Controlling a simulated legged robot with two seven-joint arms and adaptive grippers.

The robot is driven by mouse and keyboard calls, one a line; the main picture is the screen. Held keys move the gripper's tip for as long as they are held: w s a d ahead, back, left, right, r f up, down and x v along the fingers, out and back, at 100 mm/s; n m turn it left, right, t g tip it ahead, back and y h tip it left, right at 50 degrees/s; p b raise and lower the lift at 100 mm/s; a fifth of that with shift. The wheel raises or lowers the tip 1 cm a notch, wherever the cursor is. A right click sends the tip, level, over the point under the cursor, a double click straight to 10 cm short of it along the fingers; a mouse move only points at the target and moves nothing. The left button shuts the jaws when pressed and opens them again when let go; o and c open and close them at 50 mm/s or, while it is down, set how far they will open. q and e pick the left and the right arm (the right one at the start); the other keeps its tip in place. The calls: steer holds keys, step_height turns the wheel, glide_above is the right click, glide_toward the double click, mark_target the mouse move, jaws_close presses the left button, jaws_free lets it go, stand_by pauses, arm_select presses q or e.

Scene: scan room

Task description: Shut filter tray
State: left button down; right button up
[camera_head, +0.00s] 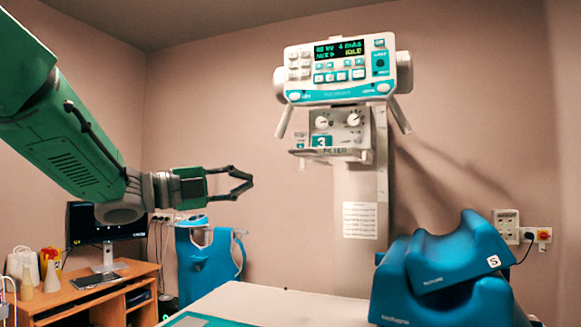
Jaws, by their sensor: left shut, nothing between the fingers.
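The x-ray head has a control panel (340,68) with a lit display. Below it is a grey collimator box (352,128) with two knobs and a teal label marked 3. The filter tray (318,153) is a thin pale plate under this box. It seems to stick out at the left of the box, but how far is hard to tell. My left gripper (250,181) comes in from the left, below and to the left of the tray. Its dark fingers meet at the tips, and it is empty and apart from the tray. My right gripper is not in view.
Blue positioning cushions (450,262) stand at the lower right. A pale table top (275,303) is at the bottom. A wooden desk (105,290) with a monitor (88,225) is at the left. A blue apron (208,262) hangs behind my gripper. Open air lies between gripper and head.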

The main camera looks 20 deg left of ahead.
mark_target(293, 153)
arm_select(q)
step_height(293, 153, up, 4)
steer(key=s+m+h, duration=0.1)
steer(key=s+m, duration=0.1)
steer(key=shift+g, duration=0.3)
steer(key=p+x, duration=0.1)
steer(key=x, duration=0.3)
steer(key=w+a+p+x, duration=0.1)
steer(key=x, duration=0.3)
steer(key=p+x, duration=0.2)
steer(key=x, duration=0.2)
steer(key=shift+w+a+r, duration=0.25)
steer(key=shift+w+r, duration=0.1)
steer(key=shift+w, duration=0.2)
steer(key=shift+w+a, duration=0.1)
steer(key=shift+w, duration=0.45)
steer(key=shift+a, duration=0.2)
